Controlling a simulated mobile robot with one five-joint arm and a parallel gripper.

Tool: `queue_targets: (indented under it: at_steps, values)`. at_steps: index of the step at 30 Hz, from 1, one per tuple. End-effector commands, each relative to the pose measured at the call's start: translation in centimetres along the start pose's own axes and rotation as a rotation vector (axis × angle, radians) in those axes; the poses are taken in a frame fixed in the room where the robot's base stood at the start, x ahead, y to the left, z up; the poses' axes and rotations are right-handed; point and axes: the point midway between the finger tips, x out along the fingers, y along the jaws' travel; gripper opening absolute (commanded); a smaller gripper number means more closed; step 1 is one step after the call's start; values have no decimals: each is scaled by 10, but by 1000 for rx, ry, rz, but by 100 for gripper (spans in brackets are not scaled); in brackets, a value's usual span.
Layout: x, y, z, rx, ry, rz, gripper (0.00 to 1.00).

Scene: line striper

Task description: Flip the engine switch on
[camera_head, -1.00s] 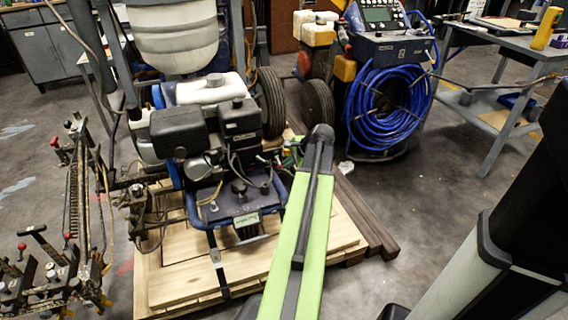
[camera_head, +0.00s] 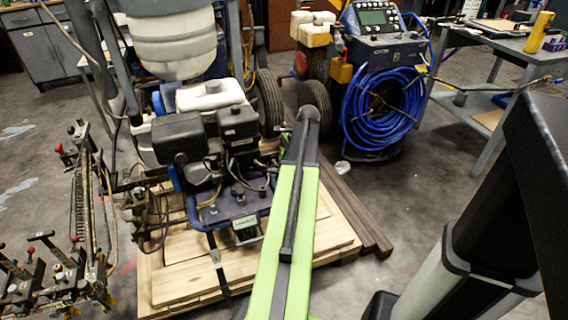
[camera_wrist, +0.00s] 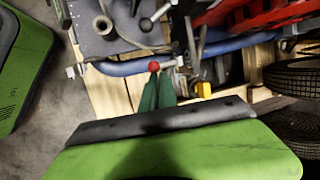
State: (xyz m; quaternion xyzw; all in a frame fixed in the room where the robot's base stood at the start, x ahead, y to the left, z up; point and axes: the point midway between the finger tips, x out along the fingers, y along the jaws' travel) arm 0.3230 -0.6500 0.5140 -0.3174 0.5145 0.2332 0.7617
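The line striper's black engine (camera_head: 190,135) sits on a blue frame in the head view, left of my arm. I cannot make out the engine switch for certain in either view. In the wrist view, my gripper (camera_wrist: 157,80) shows as two dark green fingers close together, apparently shut. A small red ball (camera_wrist: 154,66) shows right at their tips; I cannot tell whether they touch it. The striper's blue tube (camera_wrist: 120,68) runs just beyond the fingertips. In the head view, the gripper is hidden behind my green arm.
The striper stands on a wooden pallet (camera_head: 200,268). A control unit with a coiled blue hose (camera_head: 382,108) stands behind on the right. A grey workbench (camera_head: 500,45) is at the far right.

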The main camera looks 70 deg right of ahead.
Motion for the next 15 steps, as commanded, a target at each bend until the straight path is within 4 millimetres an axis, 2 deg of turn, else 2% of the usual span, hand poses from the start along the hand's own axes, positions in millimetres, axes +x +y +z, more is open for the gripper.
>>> queue_targets:
  at_steps: [15]
  values:
    - [-4, -5, 2, 0, -3, -2, 0]
